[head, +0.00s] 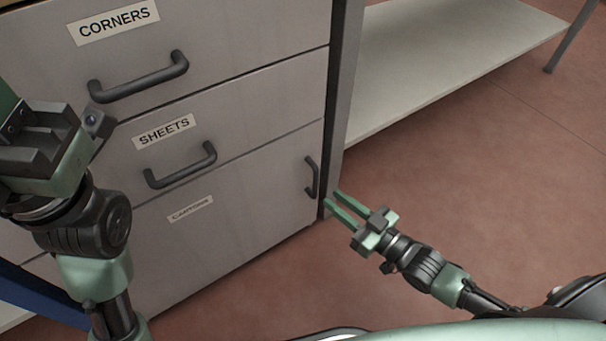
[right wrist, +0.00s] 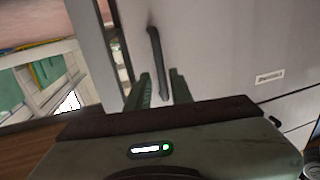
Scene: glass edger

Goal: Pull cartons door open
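The cartons door (head: 240,225) is the lowest front of the grey cabinet, with a small label that seems to read "CARTONS". It looks shut, flush with the drawer above. Its dark upright bar handle (head: 312,177) is near the right edge. My right gripper (head: 330,197) is open and empty, its green fingertips just below and right of the handle. In the right wrist view the handle (right wrist: 155,55) runs down between the two fingers (right wrist: 160,78), which do not grip it. My left gripper (head: 45,150) is at the left edge; its fingers do not show clearly.
Above the door are the shut drawers marked SHEETS (head: 120,165) and CORNERS (head: 240,40), each with a bar handle. A cabinet post (head: 345,90) stands right of them. A low pale shelf (head: 440,60) extends behind. The red floor (head: 510,170) to the right is clear.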

